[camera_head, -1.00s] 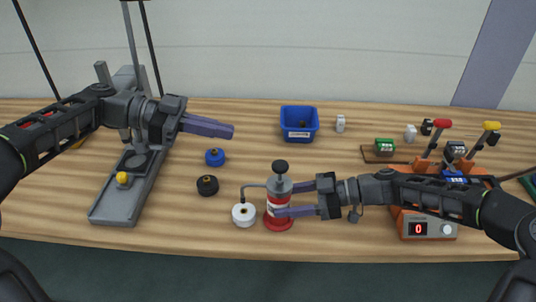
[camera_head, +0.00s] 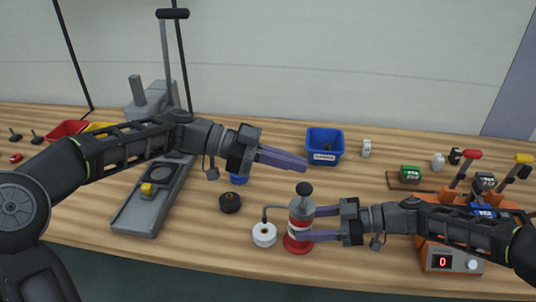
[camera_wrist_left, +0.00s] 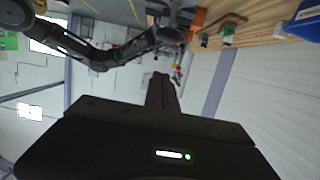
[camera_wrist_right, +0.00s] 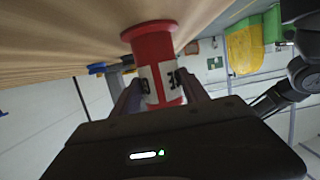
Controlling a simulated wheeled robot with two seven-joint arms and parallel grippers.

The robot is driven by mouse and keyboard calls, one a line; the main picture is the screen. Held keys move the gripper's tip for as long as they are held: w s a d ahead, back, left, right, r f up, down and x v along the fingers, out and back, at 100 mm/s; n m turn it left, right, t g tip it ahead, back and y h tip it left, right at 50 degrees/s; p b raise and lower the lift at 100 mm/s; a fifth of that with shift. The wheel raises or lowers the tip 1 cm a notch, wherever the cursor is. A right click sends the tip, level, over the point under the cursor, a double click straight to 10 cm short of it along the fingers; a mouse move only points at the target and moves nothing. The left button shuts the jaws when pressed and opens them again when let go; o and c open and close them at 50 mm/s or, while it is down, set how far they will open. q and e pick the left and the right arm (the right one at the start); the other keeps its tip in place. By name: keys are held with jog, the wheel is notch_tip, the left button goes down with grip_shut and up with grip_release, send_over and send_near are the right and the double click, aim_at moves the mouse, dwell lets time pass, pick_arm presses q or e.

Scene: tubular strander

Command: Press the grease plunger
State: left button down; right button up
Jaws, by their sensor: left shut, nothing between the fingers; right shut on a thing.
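The grease pump (camera_head: 300,226) stands upright near the front of the table. It has a red base, a red and white body, a grey top and a black plunger knob (camera_head: 304,188). Its bent spout reaches left over a white round pot (camera_head: 264,235). My right gripper (camera_head: 301,224) is shut around the pump's body from the right; the red body shows between its fingers in the right wrist view (camera_wrist_right: 156,70). My left gripper (camera_head: 305,163) is shut and empty, above and behind the plunger knob, apart from it. In the left wrist view its closed fingers (camera_wrist_left: 161,85) hide what lies beyond.
A blue bin (camera_head: 324,146) stands behind my left gripper. A black spool (camera_head: 230,203) and a partly hidden blue one (camera_head: 238,180) lie left of the pump. A grey machine (camera_head: 150,195) is at left. An orange device (camera_head: 452,259) with levers is at right.

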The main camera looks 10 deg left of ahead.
pick_arm(q)
jog(key=shift+d+f, duration=0.15)
jog(key=shift+f, duration=1.95)
jog(key=shift+f, duration=1.6)
jog(key=shift+s, duration=0.1)
jog(key=shift+r, duration=0.45)
jog(key=a+r, duration=0.6)
jog(key=a, duration=0.3)
jog(key=shift+a, duration=0.35)
